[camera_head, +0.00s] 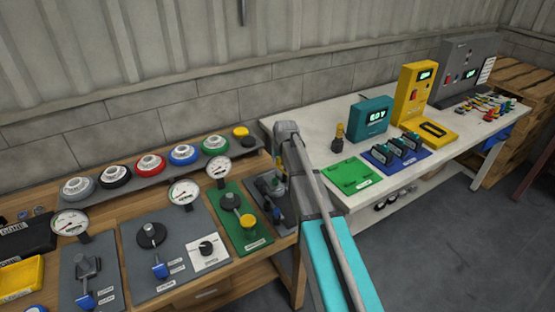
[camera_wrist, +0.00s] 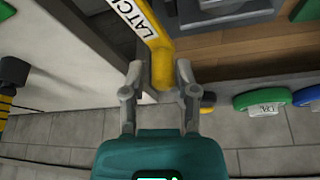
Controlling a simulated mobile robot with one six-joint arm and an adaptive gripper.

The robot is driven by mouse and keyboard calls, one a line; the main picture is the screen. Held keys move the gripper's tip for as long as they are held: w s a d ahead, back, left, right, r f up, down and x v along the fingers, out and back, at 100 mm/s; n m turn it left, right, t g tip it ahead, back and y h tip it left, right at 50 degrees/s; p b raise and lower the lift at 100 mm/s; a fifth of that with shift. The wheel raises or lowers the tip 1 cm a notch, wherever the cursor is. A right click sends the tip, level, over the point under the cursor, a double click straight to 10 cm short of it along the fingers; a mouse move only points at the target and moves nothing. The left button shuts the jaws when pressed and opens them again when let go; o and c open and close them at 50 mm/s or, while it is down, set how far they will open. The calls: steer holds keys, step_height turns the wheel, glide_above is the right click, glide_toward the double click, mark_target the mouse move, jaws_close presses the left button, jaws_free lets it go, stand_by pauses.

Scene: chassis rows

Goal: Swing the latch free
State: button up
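The latch is a yellow bar (camera_wrist: 161,64) with a white label reading LATCH, in the wrist view at top centre. My gripper (camera_wrist: 160,82) has one grey finger on each side of the bar's lower end. The fingers are apart, and narrow gaps seem to show beside the bar, so I see no firm hold. In the head view, a bit of yellow (camera_head: 280,164) shows by a grey unit (camera_head: 272,193) at the right end of the wooden bench. My arm hides part of that unit, and the gripper's fingers are not clear there.
The wooden bench (camera_head: 206,290) carries gauges, a green valve board (camera_head: 236,222) and a row of coloured round parts behind. A white table (camera_head: 300,122) to the right holds a teal meter (camera_head: 369,118) and a yellow box (camera_head: 412,95). Grey floor is open at lower right.

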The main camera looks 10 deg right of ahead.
steer(key=shift+o, duration=0.8)
steer(key=shift+w+a, duration=0.1)
steer(key=shift+w, duration=0.05)
